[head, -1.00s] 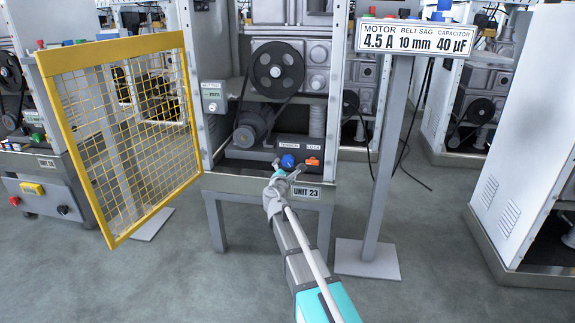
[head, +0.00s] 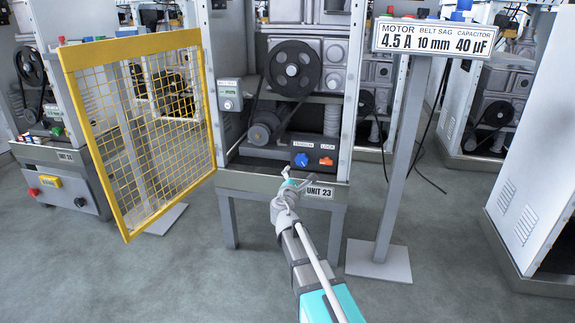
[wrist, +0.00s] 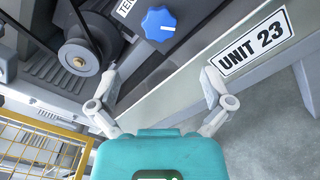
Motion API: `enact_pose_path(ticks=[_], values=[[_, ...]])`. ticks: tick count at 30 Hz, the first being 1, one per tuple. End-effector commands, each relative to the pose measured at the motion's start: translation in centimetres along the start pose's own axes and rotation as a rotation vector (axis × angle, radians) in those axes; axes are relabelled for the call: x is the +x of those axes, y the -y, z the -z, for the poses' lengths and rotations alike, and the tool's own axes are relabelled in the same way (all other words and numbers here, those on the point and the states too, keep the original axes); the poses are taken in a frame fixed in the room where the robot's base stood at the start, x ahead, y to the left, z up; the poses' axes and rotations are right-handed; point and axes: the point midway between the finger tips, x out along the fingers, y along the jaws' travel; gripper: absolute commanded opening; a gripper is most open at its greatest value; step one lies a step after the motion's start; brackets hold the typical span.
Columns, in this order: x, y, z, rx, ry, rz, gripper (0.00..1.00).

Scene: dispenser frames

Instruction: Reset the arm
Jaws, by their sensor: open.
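My gripper (head: 298,180) is open and empty at the front edge of the Unit 23 machine, just below its control box. In the wrist view, my gripper (wrist: 160,78) has its two fingers spread wide, with nothing between the tips. The blue tension knob (head: 301,160) sits on the dark control box (head: 314,150), and in the wrist view the blue knob (wrist: 159,23) lies beyond the fingertips, apart from them. The orange lock switch (head: 326,161) is to the right of the blue knob. The arm reaches forward from the bottom of the head view.
A yellow mesh guard door (head: 140,125) stands open at left. A sign post (head: 400,160) with a wide foot (head: 378,262) stands close on the right. Above the control box are a belt pulley (head: 293,69) and motor (head: 264,128). The grey floor (head: 190,285) in front is clear.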

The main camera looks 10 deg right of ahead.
Motion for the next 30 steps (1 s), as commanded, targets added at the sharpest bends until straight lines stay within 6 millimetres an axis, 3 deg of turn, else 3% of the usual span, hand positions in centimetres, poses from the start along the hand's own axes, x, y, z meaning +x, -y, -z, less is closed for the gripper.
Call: enact_pose_path(ticks=[8, 14, 22, 30], values=[[-0.8, 1.5, -2.9, 0.168, 0.026, 0.114, 1.00], [-2.7, 4.5, -6.3, 0.442, 0.075, 0.315, 1.00], [-7.3, 8.7, -9.2, 0.837, 0.158, 0.658, 1.00], [-13.7, 10.8, -10.3, 1.168, 0.248, 1.032, 1.00]])
